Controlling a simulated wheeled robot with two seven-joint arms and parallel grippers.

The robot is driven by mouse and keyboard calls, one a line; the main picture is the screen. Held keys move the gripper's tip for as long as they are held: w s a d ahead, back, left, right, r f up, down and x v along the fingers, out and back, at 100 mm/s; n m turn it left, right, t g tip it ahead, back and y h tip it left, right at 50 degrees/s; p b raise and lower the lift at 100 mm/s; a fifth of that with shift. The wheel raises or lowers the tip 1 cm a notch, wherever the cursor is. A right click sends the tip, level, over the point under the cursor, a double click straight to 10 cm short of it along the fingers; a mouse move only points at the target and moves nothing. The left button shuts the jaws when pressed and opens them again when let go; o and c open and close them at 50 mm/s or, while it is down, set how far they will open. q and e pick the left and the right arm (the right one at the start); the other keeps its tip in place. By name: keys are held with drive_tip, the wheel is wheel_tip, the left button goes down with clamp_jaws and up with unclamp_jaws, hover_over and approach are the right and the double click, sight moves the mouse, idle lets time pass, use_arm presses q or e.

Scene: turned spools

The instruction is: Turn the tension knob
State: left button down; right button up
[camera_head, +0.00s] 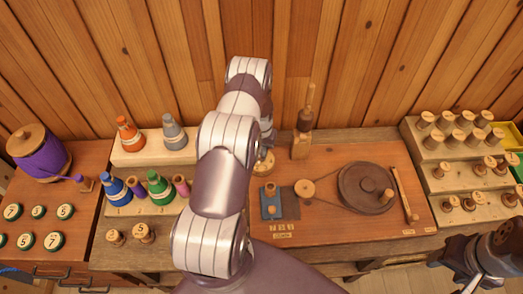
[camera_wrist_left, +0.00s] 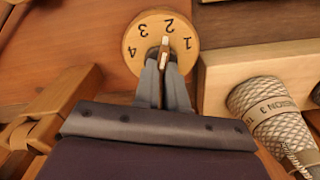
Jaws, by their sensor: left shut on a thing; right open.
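The tension knob (camera_wrist_left: 143,22) is a round wooden dial marked 1 to 4 in the left wrist view. Its narrow raised grip has a pale mark pointing near the 2. My left gripper (camera_wrist_left: 166,63) is shut on this grip from below in that view. In the head view, part of a round wooden disc, seemingly the knob (camera_head: 263,165), shows beside my left arm, which hides most of that gripper. My right gripper (camera_head: 484,262) is open and empty at the lower right, in front of the stepped rack.
A dark wheel (camera_head: 362,188) with a belt sits right of the knob. A wooden post (camera_head: 302,140) stands behind. Thread cones on a stand (camera_head: 128,157) are at left. A stepped rack (camera_head: 440,160) of spools is at right. A pale patterned cone (camera_wrist_left: 268,110) is close beside my left gripper.

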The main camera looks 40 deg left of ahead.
use_arm(q)
drive_tip(key=n+b, duration=0.3)
drive_tip(key=n, duration=0.1)
drive_tip(key=shift+f+b, duration=0.2)
drive_tip(key=shift+b, duration=0.15)
drive_tip(key=n+b, duration=0.3)
drive_tip(key=n, duration=0.1)
drive_tip(key=shift+s+a+n, duration=0.1)
drive_tip(key=shift+n, duration=0.2)
drive_tip(key=n+b, duration=0.2)
drive_tip(key=n, duration=0.3)
drive_tip(key=shift+s+r, duration=0.1)
drive_tip(key=shift+s+r+n+b, duration=0.15)
drive_tip(key=shift+n+b, duration=0.7)
drive_tip(key=shift+n, duration=1.65)
drive_tip(key=c, duration=1.2)
unclamp_jaws()
